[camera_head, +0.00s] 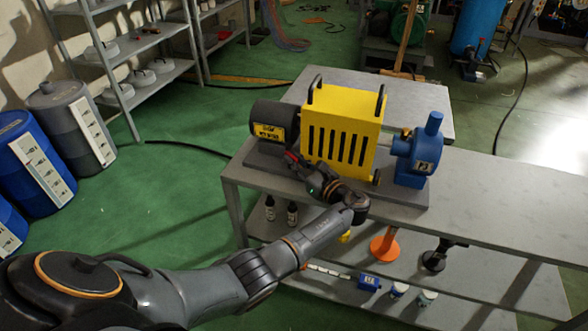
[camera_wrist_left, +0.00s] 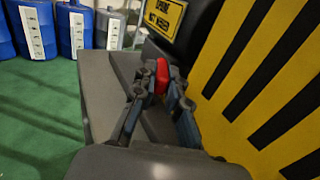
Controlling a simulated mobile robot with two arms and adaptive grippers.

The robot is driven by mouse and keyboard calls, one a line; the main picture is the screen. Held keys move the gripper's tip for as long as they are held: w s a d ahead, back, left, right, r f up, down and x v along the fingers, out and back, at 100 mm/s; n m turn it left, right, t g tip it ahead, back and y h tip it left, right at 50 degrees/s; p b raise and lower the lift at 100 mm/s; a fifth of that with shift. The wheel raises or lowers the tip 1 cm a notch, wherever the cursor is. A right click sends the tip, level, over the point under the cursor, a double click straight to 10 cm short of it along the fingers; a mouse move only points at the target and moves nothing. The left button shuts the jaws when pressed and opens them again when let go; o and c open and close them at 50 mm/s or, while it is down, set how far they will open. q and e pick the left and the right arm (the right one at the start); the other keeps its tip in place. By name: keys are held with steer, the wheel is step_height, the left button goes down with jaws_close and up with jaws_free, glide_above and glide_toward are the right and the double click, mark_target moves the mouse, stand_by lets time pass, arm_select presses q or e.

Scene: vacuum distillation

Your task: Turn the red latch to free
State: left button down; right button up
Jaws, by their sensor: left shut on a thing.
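The red latch (camera_wrist_left: 161,76) shows in the left wrist view, between the fingertips of my left gripper (camera_wrist_left: 157,92). In the head view a small red bit of the latch (camera_head: 291,157) shows at the tip of my left gripper (camera_head: 299,164). The gripper is shut on the latch. It is beside the yellow slotted guard (camera_head: 342,120), just in front of the dark motor (camera_head: 270,114) with a yellow label. The lower part of the latch and its mount are hidden by the fingers. My right gripper is in neither view.
A blue pump (camera_head: 415,155) stands right of the guard on the same dark base. The grey table (camera_head: 500,200) is bare to the right. Its lower shelf holds small bottles (camera_head: 292,213) and an orange stand (camera_head: 384,247). Blue and grey drums (camera_head: 68,118) stand at left.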

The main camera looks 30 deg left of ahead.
arm_select(q)
steer(key=shift+w+n+g+y+b, duration=0.1)
steer(key=shift+n+g+y+b, duration=0.2)
steer(key=shift+n+g+b, duration=0.8)
steer(key=c, duration=1.4)
jaws_free()
steer(key=shift+o, duration=0.2)
steer(key=shift+s+d, duration=0.2)
steer(key=shift+d, duration=1.1)
steer(key=shift+s+d, duration=0.2)
steer(key=shift+d, duration=1.15)
steer(key=shift+s+d, duration=0.2)
steer(key=shift+d, duration=1.1)
